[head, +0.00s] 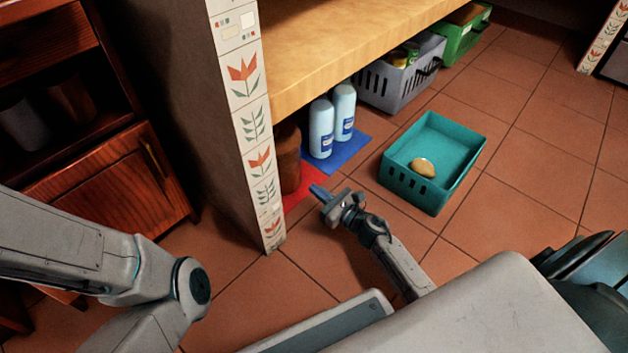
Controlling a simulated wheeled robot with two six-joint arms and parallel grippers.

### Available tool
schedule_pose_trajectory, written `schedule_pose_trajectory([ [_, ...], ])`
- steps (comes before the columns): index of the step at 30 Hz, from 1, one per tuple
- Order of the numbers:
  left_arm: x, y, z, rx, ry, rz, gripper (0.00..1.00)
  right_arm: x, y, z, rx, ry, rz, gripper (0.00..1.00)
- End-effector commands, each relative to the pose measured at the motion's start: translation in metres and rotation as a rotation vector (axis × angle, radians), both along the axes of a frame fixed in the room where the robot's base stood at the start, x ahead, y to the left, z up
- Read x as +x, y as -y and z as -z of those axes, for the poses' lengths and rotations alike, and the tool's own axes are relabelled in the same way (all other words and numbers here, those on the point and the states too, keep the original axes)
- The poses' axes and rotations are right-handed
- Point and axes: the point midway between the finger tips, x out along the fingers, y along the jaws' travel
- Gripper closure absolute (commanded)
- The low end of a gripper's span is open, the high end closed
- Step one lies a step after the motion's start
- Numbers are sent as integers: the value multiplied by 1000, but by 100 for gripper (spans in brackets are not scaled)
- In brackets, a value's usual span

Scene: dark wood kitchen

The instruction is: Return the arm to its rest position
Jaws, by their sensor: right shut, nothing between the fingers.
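My right gripper (322,195) is in the middle of the head view, low over the tiled floor, in front of the red mat. Its fingers are shut with nothing seen held between them, and they point up and left in the picture. Its forearm runs down to the lower right. My left arm (80,255) comes in from the left and bends at a joint near the bottom left. The left gripper is outside the picture.
A teal basket (398,180) holding a tan round item (422,167) stands right of my gripper. Two bottles (321,128) stand on a blue mat (350,150). A brown pot (288,160) is on a red mat (298,196), beside a tiled pillar (258,150).

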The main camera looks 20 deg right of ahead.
Motion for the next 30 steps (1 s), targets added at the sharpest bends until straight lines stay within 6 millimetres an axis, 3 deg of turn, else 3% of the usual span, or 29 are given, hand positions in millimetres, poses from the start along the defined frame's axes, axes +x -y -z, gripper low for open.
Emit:
schedule_pose_trajectory([
  [6, 4, 1, -14, 3, -5, 2, 100, -41, 16, -1, -1, -4, 0, 100],
  [12, 3, 1, -17, 2, -2, 1, 100, -62, 24, 0, 0, -2, -1, 100],
  [23, 3, 1, -19, 3, -4, -1, 100, -66, 26, -3, 0, 0, 0, 100],
  [30, -1, 0, -59, -3, 18, -6, 100, -66, 26, -44, 0, 0, 0, 100],
])
